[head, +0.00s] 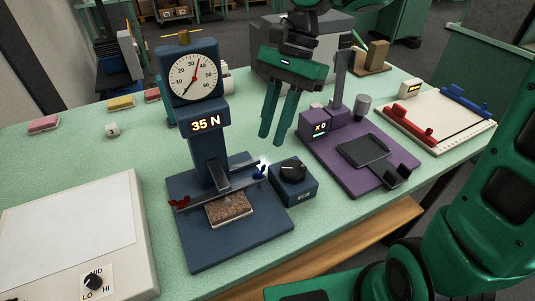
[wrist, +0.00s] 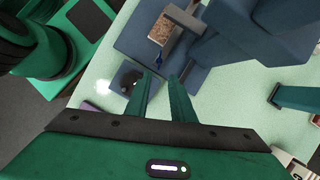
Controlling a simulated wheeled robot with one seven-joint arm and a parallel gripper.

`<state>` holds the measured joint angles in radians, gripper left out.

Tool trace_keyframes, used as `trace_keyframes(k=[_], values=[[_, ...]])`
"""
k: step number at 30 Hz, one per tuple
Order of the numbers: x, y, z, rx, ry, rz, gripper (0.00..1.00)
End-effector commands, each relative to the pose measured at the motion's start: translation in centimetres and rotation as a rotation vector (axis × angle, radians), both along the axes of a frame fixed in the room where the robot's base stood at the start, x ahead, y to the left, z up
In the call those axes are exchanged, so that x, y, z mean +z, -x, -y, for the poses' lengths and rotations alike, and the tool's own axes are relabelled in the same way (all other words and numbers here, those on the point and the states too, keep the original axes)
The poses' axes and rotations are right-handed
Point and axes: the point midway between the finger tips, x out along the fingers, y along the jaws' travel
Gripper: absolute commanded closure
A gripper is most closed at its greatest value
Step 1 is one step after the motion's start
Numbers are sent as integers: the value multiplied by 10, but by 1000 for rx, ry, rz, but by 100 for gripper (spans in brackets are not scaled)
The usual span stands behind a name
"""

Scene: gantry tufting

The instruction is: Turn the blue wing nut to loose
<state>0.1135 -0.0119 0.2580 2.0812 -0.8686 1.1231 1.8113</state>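The blue wing nut (head: 259,173) sits at the right end of the clamp bar on the dark blue gauge stand, with a bright white glint just above it. In the wrist view the blue wing nut (wrist: 158,58) shows small, beyond my fingertips. Its exact turn angle is too small to tell. A red wing nut (head: 180,203) is at the bar's left end. My gripper (head: 273,140) points down with two green fingers apart, empty, above the bench and to the upper right of the blue wing nut in the head view. The fingers also show in the wrist view (wrist: 161,77).
The gauge stand (head: 200,254) bears a dial (head: 193,78) and a "35 N" display. A brown sample (head: 229,207) lies under the bar. A blue box with a black knob (head: 292,171) stands close right of the wing nut. A purple stand (head: 345,182) is farther right.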

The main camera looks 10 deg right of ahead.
Motion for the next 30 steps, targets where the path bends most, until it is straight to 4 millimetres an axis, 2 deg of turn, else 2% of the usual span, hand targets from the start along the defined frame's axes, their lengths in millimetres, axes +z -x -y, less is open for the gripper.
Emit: trace_keyframes(k=[6,12,18,25,27,28,30], values=[[-37,11,-11,1,2,-4,78],[-59,16,-18,0,1,-2,78],[-66,17,-20,-1,1,0,78],[-67,17,-20,-1,2,1,78],[-67,17,-20,-1,2,1,95],[-67,17,-20,-1,2,1,100],[-67,17,-20,-1,1,2,100]])
